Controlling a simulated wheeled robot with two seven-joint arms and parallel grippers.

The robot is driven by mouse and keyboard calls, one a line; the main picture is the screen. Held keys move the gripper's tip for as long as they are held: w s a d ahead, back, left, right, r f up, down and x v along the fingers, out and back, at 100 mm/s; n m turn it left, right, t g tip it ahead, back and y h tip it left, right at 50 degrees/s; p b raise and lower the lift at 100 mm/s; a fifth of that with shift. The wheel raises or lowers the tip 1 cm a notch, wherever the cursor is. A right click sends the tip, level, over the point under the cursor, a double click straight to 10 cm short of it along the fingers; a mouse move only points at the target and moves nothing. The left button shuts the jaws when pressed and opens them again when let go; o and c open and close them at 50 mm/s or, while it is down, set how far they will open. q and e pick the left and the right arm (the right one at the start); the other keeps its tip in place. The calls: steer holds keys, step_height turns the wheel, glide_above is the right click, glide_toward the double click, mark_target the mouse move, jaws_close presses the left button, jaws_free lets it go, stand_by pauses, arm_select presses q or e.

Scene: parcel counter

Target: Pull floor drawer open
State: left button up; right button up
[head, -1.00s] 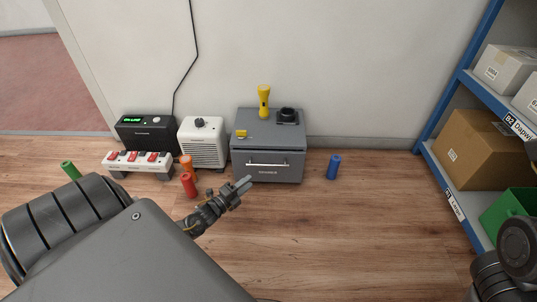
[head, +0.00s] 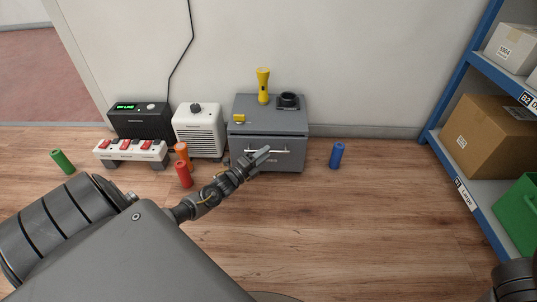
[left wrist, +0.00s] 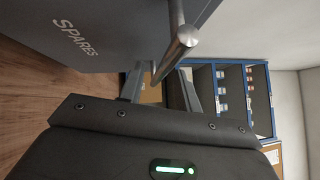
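The floor drawer is a grey front (head: 292,164) in a low grey cabinet (head: 272,116) against the wall, and it looks shut. Its silver bar handle (head: 287,151) runs across the front, its left part covered by my gripper. In the left wrist view the drawer front (left wrist: 75,38) reads SPARES, and the round handle (left wrist: 181,42) reaches toward the space between my fingers. My left gripper (head: 264,156) is at the handle with its fingers apart; in the left wrist view the gripper (left wrist: 160,90) holds nothing firmly. My right gripper is out of view.
A yellow torch (head: 263,86) and a dark round holder (head: 288,100) stand on the cabinet. A white heater (head: 200,133), a power strip (head: 130,149), and orange (head: 182,151) and red (head: 184,175) cylinders are left; a blue cylinder (head: 337,155) is right.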

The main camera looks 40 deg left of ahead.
arm_select(q)
steer(key=shift+b+x, duration=0.3)
steer(key=shift+x, duration=0.9)
jaws_close()
